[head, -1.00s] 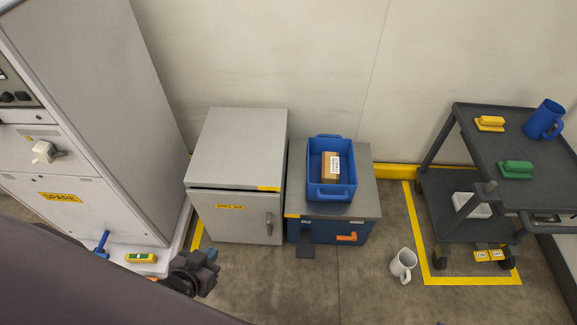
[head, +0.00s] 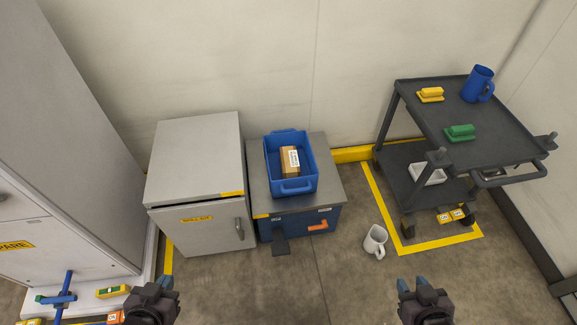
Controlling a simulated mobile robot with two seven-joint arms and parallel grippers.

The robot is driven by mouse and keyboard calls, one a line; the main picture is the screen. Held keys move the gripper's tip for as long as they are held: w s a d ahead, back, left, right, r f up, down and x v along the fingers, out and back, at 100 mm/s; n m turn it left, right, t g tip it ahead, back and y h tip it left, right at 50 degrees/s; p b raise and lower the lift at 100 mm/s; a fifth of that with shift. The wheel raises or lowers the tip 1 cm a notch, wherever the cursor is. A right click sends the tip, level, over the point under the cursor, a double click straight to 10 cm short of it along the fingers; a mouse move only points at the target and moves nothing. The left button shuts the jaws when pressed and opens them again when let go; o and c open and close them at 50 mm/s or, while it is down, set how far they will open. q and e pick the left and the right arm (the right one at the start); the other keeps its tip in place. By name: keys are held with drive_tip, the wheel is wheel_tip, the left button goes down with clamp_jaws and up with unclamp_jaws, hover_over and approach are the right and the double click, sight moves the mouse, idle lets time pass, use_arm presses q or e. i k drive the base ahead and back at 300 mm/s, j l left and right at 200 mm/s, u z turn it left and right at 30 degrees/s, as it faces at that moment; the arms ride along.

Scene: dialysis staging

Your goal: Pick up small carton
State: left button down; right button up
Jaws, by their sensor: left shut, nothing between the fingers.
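A small brown carton (head: 290,160) with a white label lies inside a blue tote (head: 296,185). The tote stands on a low blue cabinet with a grey top (head: 327,165). My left gripper (head: 152,284) is at the bottom left of the head view, shut and empty, well short of the carton. My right gripper (head: 413,286) is at the bottom right, clear of everything; its fingertips look close together, but I cannot tell whether it is shut.
A grey cabinet (head: 195,160) stands left of the tote. The floor in the middle is bare.

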sight(290, 160)
drive_tip(key=i+l+u, duration=0.65)
drive_tip(key=l, duration=0.2)
drive_tip(key=l+u, duration=0.2)
drive_tip(key=l, duration=0.15)
drive_tip(key=i+l+u, duration=0.25)
drive_tip(key=k+l, duration=0.1)
